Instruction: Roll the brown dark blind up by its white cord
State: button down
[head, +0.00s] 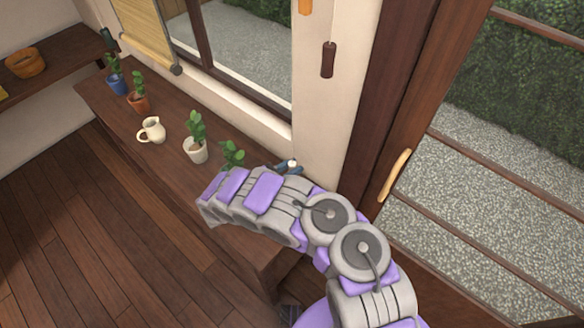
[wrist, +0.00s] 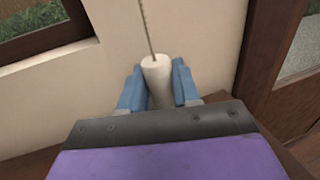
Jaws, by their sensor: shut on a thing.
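My gripper (wrist: 158,88) has blue fingers on both sides of a white cylindrical cord pull (wrist: 157,75) and is shut on it. A thin cord (wrist: 146,25) runs up from the top of the pull, beside the pale wall. In the head view my gripper (head: 288,167) is at the wall, above the wooden shelf, with only a bit of the white pull (head: 293,162) showing. A tan slatted blind (head: 145,32) hangs at the upper left window. No dark brown blind is in view.
A dark brown pull (head: 328,60) and an orange pull (head: 305,6) hang by the wall. Potted plants, including a white pot (head: 196,150), and a cream jug (head: 152,130) stand on the wooden shelf (head: 165,185). A sliding door with a handle (head: 396,176) is at right.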

jog(key=shift+f, duration=0.2)
jog(key=c, duration=0.9)
grip_release()
jog(key=shift+w+a+f, duration=0.1)
jog(key=shift+a, duration=0.05)
jog(key=shift+c, duration=0.2)
jog(key=shift+s+a, duration=0.25)
jog(key=shift+s, duration=0.05)
jog(key=p+v, duration=0.1)
jog(key=v, duration=1.5)
jog(key=shift+s+a, duration=0.15)
jog(key=shift+a, duration=0.2)
jog(key=shift+s, duration=0.15)
